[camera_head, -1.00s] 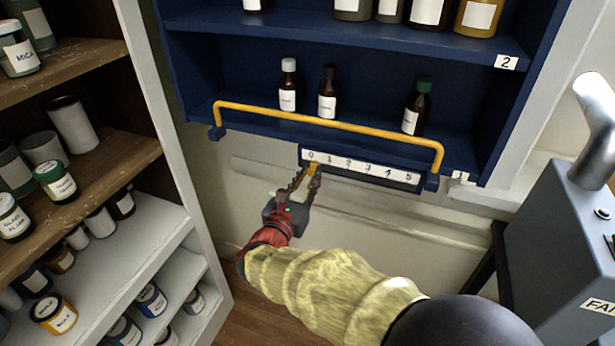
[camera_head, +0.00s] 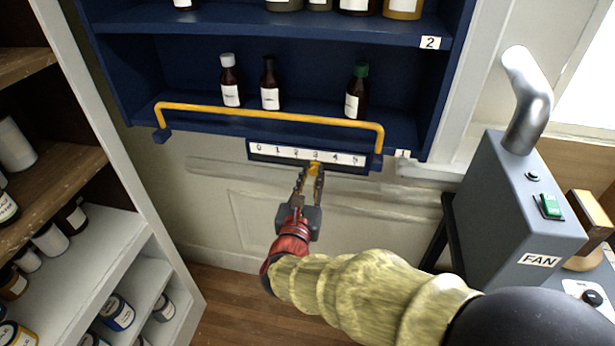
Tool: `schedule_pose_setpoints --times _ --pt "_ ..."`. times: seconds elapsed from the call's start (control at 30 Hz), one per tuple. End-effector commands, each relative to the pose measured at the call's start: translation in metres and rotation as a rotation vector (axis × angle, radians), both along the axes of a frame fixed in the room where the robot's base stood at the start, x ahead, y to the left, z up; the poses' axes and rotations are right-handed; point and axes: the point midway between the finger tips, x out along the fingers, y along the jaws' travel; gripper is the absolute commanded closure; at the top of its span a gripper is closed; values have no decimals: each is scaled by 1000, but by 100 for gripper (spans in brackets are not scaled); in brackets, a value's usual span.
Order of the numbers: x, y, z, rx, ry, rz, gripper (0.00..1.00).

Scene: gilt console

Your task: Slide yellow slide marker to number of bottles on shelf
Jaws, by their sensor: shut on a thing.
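My gripper (camera_head: 314,176) is shut on the yellow slide marker (camera_head: 315,168), just below the white number strip (camera_head: 306,155). The strip runs from 0 at the left to 5 at the right on a dark board under the blue shelf unit. The marker sits at about the 3; the jaws partly hide it. Three brown bottles stand upright on the lower shelf behind the yellow rail (camera_head: 270,117): a white-capped one (camera_head: 231,85), a dark-capped one (camera_head: 270,88) and a green-capped one (camera_head: 357,95).
The upper shelf (camera_head: 300,28), tagged 2, holds several bottles cut off by the picture's top. A small tag at the lower shelf's right end seems to read 1. A grey fan box (camera_head: 520,215) stands at right, a rack of jars (camera_head: 100,240) at left.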

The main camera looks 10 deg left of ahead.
Motion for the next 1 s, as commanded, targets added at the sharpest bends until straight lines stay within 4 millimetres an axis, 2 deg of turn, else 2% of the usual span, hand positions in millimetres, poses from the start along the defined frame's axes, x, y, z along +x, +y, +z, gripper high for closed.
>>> schedule_pose_setpoints --times 0.07,0.1,0.4,0.77,0.87,1.0 --pt "0 0 -1 -1 1 0 100" --pt "0 0 -1 -1 1 0 81" --pt "0 0 0 0 0 0 64" --pt "-3 1 0 0 0 1 64" --pt "-13 3 0 1 0 3 64" --pt "-38 5 0 0 0 5 64"
